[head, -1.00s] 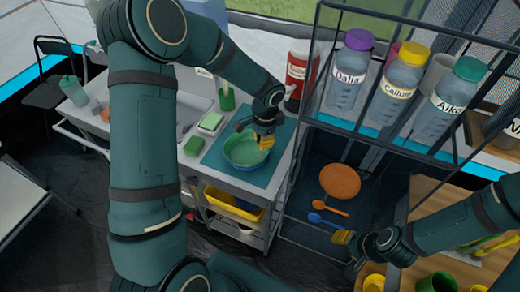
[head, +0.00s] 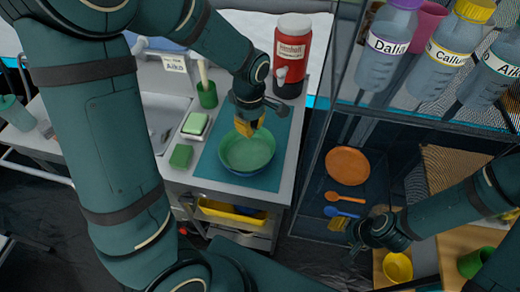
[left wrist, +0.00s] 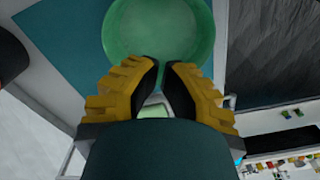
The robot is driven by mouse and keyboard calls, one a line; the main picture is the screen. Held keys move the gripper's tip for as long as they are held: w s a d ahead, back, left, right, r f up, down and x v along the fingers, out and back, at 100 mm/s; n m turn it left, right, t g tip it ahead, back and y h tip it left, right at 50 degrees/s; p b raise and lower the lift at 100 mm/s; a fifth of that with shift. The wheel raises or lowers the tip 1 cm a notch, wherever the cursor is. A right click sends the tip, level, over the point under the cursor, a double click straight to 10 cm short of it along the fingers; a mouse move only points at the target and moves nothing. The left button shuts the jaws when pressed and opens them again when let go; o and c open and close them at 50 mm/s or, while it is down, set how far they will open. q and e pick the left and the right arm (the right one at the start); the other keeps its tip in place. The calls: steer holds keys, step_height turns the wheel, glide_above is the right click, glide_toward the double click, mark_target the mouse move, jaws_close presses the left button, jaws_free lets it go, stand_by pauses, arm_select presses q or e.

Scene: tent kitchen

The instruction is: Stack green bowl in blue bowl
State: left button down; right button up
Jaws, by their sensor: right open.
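The green bowl (head: 246,150) sits inside the blue bowl (head: 240,174), whose rim shows around its lower side. Both stand on the teal mat (head: 211,166). My left gripper (head: 248,127) is at the green bowl's far rim, pointing down. In the left wrist view its fingertips (left wrist: 162,65) are close together with a narrow gap, right by the rim of the green bowl (left wrist: 158,30). Whether they grip the rim is unclear. The blue bowl is hidden in that view. My right gripper (head: 352,235) is open and empty, low at the right by the shelf rack.
A green sponge (head: 181,156) and soap dish (head: 195,125) lie left of the mat. A red dispenser (head: 292,55) stands behind. The rack at right holds bottles, an orange plate (head: 347,166) and spoons. A yellow cup (head: 397,267) is near my right gripper.

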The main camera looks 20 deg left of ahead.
mark_target(263, 161)
arm_select(q)
steer(key=shift+n, duration=0.8)
step_height(263, 161, down, 10)
steer(key=shift+a+r+b, duration=0.1)
steer(key=shift+r+b, duration=0.15)
steer(key=shift+b, duration=0.9)
steer(key=d, duration=0.3)
steer(key=shift+s+f, duration=0.1)
steer(key=shift+f, duration=0.2)
steer(key=shift+s+d, duration=0.1)
steer(key=shift+d, duration=0.45)
steer(key=shift+s+d+b, duration=0.1)
steer(key=shift+d+b, duration=0.4)
steer(key=shift+d, duration=0.7)
